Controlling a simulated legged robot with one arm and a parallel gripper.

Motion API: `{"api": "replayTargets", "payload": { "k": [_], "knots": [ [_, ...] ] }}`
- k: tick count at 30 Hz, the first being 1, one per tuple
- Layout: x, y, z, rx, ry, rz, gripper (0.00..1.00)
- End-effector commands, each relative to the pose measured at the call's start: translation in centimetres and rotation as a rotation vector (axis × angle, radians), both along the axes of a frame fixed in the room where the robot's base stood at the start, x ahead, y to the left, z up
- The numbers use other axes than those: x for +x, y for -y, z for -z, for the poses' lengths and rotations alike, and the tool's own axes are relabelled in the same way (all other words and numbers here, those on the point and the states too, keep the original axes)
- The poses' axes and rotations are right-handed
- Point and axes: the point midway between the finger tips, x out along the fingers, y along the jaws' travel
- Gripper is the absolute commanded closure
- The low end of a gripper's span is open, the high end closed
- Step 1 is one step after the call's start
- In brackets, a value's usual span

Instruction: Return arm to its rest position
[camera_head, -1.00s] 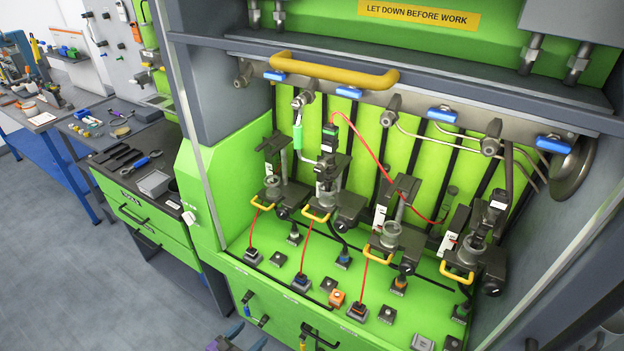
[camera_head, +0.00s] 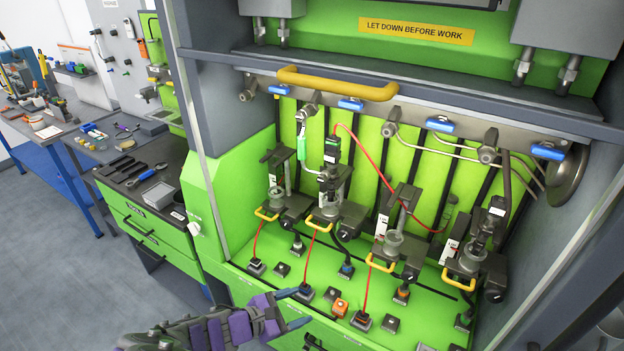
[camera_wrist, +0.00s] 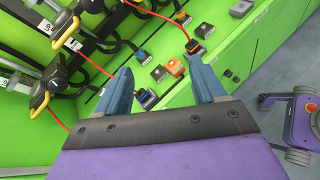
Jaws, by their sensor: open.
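My gripper (camera_head: 297,308) shows at the bottom of the head view, in front of the green testbench (camera_head: 216,250). Its blue fingers are spread apart with nothing between them. In the wrist view my gripper (camera_wrist: 165,88) has both blue fingers apart, over the bench's front edge. My purple and dark arm (camera_head: 205,330) reaches in from the lower left of the head view. It appears apart from the injector stations with yellow handles (camera_head: 319,223).
Red cables run down to connectors (camera_head: 304,292) on the bench's sloped panel, beside an orange-topped block (camera_head: 340,307). A grey frame post (camera_head: 195,130) stands at the bench's left. A side cabinet (camera_head: 150,230) holds tools. The floor (camera_head: 60,290) at lower left is clear.

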Motion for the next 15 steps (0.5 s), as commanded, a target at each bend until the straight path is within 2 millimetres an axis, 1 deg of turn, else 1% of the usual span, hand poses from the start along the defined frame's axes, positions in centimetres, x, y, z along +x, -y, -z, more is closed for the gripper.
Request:
{"api": "replayTargets", "payload": {
  "k": [1,3,5,6,7,9,11,12,15],
  "knots": [
    [0.3,2.2,-1.9,0.037,0.032,0.082,0.31],
    [0.2,5.1,-4.0,0.090,0.069,0.197,0.31],
    [-0.2,7.6,-5.5,0.137,0.098,0.293,0.31],
    [-0.6,9.2,-6.6,0.169,0.118,0.357,0.31],
    [-1.0,10.5,-7.3,0.190,0.132,0.404,0.31],
    [-2.1,13.1,-8.8,0.246,0.162,0.513,0.31],
    [-3.2,15.0,-9.8,0.293,0.185,0.604,0.31],
    [-4.0,16.1,-10.5,0.327,0.202,0.661,0.31],
    [-6.4,18.6,-11.9,0.404,0.235,0.807,0.31]
  ]
}}
